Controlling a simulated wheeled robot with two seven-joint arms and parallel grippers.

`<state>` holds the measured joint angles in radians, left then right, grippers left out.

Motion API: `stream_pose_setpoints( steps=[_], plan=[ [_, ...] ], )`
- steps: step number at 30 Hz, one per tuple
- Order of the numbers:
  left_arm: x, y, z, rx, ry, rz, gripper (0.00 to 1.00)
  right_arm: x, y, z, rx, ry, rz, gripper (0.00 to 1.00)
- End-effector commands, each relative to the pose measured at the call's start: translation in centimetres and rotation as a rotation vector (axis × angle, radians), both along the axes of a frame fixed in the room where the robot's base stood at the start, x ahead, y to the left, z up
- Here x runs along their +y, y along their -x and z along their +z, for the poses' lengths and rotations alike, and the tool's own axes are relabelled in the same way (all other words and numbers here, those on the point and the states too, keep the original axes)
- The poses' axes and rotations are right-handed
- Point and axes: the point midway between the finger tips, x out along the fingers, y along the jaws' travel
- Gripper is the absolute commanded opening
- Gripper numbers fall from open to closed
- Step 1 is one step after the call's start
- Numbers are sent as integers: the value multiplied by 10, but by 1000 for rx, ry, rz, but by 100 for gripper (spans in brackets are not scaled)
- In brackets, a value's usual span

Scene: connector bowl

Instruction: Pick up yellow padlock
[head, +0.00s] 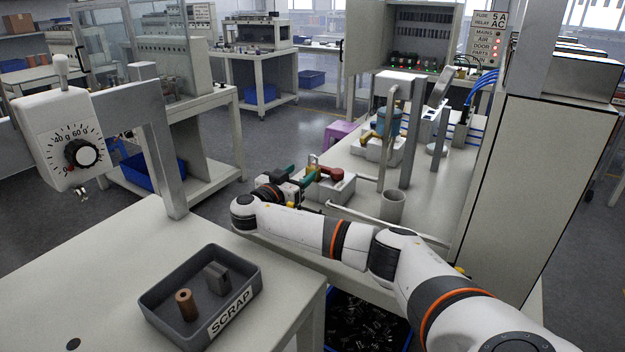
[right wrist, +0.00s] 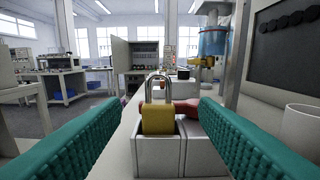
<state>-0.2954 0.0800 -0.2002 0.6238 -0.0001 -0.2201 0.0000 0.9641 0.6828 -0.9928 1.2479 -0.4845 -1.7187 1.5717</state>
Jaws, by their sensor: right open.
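The yellow padlock (right wrist: 158,121) stands upright with its shackle up in a light grey box-shaped holder (right wrist: 158,158), in the middle of the right wrist view. My right gripper (right wrist: 164,106) is open, with a teal ribbed finger on either side of the view. The padlock is ahead of it, centred between the fingers and apart from both. In the head view my right gripper (head: 297,177) is over the far bench, beside the holders; the padlock's body is mostly hidden there. My left gripper is not in view.
A red object (right wrist: 186,106) sits in the holder just right of the padlock. A grey cup (head: 392,206) and metal posts stand on the bench to the right. A dark scrap tray (head: 165,317) with two pieces is on the near table.

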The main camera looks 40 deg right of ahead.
Motion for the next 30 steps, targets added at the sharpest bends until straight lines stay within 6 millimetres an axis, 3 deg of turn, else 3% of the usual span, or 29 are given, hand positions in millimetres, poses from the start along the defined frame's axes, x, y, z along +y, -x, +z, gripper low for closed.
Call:
stream_pose_setpoints(
  steps=[3,11,21,30],
  plan=[
    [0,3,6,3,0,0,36,-23,-6,3,0,2,-4,55],
    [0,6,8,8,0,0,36,-44,-13,2,0,1,-1,55],
    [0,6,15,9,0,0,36,-85,-27,2,0,2,0,55],
    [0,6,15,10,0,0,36,-90,-29,1,0,0,1,55]
  ],
)
